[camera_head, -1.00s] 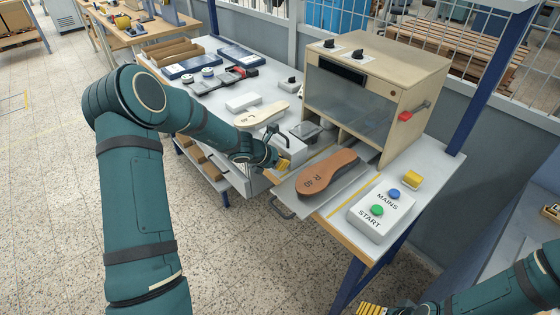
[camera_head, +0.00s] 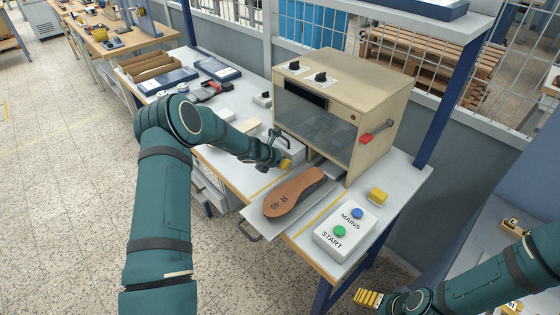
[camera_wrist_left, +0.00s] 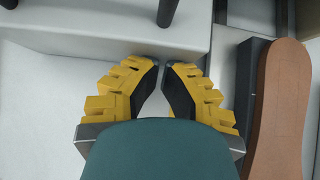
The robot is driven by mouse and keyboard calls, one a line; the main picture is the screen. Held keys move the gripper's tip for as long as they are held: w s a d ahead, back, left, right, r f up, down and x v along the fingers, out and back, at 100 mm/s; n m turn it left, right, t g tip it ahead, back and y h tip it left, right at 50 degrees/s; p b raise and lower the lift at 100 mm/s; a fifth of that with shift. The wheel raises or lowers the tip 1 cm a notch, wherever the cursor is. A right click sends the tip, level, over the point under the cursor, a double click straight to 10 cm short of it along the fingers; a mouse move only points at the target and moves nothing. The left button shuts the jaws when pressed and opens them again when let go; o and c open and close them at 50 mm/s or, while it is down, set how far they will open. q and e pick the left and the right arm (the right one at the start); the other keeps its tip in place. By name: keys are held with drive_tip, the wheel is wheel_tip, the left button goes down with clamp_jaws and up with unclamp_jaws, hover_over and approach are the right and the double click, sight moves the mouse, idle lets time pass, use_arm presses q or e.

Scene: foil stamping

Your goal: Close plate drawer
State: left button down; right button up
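The plate drawer (camera_head: 256,222) is a flat metal plate pulled out from the front of the beige stamping machine (camera_head: 372,115). Its dark handle (camera_head: 249,233) is at the front end. A brown insole (camera_head: 292,193) marked R 40 lies on the plate and also shows in the left wrist view (camera_wrist_left: 279,110). My left gripper (camera_head: 286,163) is left of the insole's far part, close to a white block. In the left wrist view its yellow fingertips (camera_wrist_left: 165,65) nearly meet, with nothing seen between them. My right gripper (camera_head: 368,297) is low, right of the bench; its finger gap is unclear.
A white control box (camera_head: 345,232) with blue and green buttons stands right of the drawer, with a yellow item (camera_head: 377,195) behind it. A red-handled lever (camera_head: 368,138) sticks out from the machine's right side. A cream insole (camera_head: 236,136) lies left of my left gripper.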

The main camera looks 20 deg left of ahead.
use_arm(q)
drive_tip(key=shift+r, duration=0.15)
idle(0.3)
drive_tip(key=shift+s+a+r, duration=0.1)
drive_tip(key=shift+s+r, duration=0.05)
drive_tip(key=shift+r, duration=0.05)
drive_tip(key=v, duration=1.1)
drive_tip(key=shift+s, duration=0.2)
drive_tip(key=shift+a, duration=0.15)
